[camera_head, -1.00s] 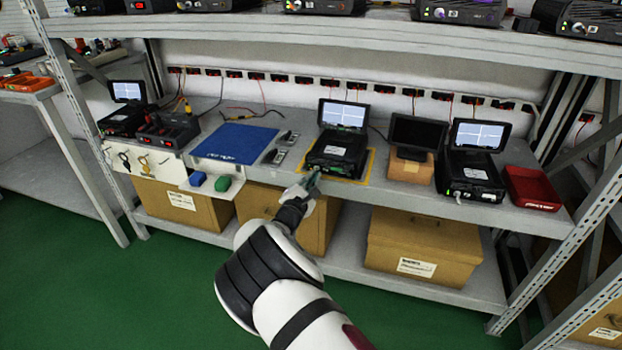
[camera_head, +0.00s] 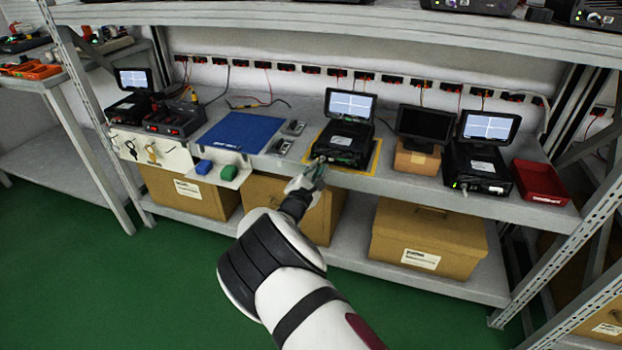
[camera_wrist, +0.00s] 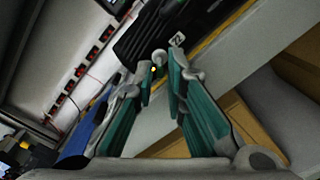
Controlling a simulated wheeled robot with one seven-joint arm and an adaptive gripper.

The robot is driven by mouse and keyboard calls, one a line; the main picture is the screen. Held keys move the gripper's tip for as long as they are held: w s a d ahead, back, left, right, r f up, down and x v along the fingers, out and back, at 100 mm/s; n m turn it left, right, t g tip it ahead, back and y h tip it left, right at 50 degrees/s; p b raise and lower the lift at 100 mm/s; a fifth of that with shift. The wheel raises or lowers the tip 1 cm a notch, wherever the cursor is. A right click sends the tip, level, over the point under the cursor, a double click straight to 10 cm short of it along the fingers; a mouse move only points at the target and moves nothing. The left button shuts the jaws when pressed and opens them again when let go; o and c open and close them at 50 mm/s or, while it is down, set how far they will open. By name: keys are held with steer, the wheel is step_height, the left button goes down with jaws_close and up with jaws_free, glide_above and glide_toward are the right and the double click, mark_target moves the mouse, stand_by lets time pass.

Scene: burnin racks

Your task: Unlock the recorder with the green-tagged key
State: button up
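The recorder (camera_head: 346,138) is a black box with a lit raised screen, on the bench inside a yellow outline. My gripper (camera_head: 318,172) is at its front left corner. In the wrist view, my gripper (camera_wrist: 162,82) has its two teal fingers apart, with a visible gap. A small round metallic part with a yellow dot (camera_wrist: 154,69) shows near the fingertips by the recorder's front; I cannot tell whether it is a lock or a key. I cannot make out a green-tagged key for sure.
A white panel (camera_head: 170,146) with hanging keys is at the bench's left front. A small shelf holds a blue block (camera_head: 203,167) and a green block (camera_head: 229,172). A blue mat (camera_head: 240,131), a dark monitor (camera_head: 424,126), a second recorder (camera_head: 478,165) and a red tray (camera_head: 540,180) stand nearby.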

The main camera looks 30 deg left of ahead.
steer(key=s+d, duration=0.2)
steer(key=s, duration=0.9)
steer(key=shift+d, duration=0.15)
steer(key=shift+s, duration=0.1)
